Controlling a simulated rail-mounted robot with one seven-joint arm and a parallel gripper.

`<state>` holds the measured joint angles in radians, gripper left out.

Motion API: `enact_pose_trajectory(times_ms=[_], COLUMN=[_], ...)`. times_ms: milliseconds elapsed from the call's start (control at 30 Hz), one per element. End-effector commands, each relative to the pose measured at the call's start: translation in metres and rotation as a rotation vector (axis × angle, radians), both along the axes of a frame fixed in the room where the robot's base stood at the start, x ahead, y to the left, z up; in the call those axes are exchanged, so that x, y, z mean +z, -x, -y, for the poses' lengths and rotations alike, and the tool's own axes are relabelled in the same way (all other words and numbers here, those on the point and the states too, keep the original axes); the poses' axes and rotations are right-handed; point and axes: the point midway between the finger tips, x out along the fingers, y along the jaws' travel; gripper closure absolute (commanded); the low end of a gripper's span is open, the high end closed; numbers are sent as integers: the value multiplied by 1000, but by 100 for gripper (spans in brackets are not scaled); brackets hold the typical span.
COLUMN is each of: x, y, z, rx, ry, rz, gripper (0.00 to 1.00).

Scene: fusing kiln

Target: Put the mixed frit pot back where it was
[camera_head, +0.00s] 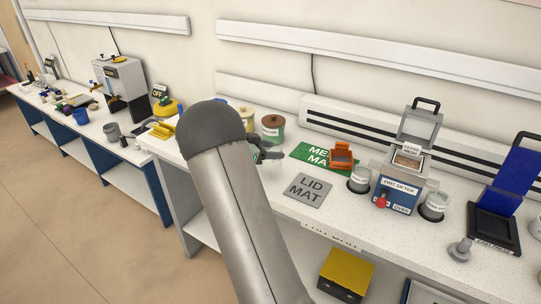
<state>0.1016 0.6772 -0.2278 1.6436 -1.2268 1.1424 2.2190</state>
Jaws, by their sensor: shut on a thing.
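A pot with a brown lid, a pale green body and a white label (273,128) is upright at the back of the right bench; its label is too small to read. My gripper (268,152) is at the pot's lower front, partly hidden behind my arm. It is shut, apparently on this pot; the contact is hard to see, and I cannot tell whether the pot touches the bench. Two labelled pots, left (359,180) and right (433,206), stand beside the frit sifter (396,190).
A grey lid mat (307,191) lies bare in front of a green mat (310,153) with an orange item (342,155) at its edge. A yellow-lidded pot (246,114) stands left of the brown-lidded one. A blue press (505,200) stands far right.

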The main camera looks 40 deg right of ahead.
Motion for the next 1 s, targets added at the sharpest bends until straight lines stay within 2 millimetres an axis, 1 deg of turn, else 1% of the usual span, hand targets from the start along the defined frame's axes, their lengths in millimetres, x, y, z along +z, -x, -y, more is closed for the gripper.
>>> enact_pose_trajectory(times_ms=[100,200,633,667,700,733,1000], x=[-18,-28,-33,-32,-31,-31,-31], y=[1,1,0,0,0,0,0], z=[0,0,-1,-1,-1,-1,-1], rx=[0,0,0,0,-1,-1,-1], ry=[-1,0,0,0,0,0,0], rz=[-4,-2,0,0,0,0,0], gripper=[71,71,71,42,31,23,23])
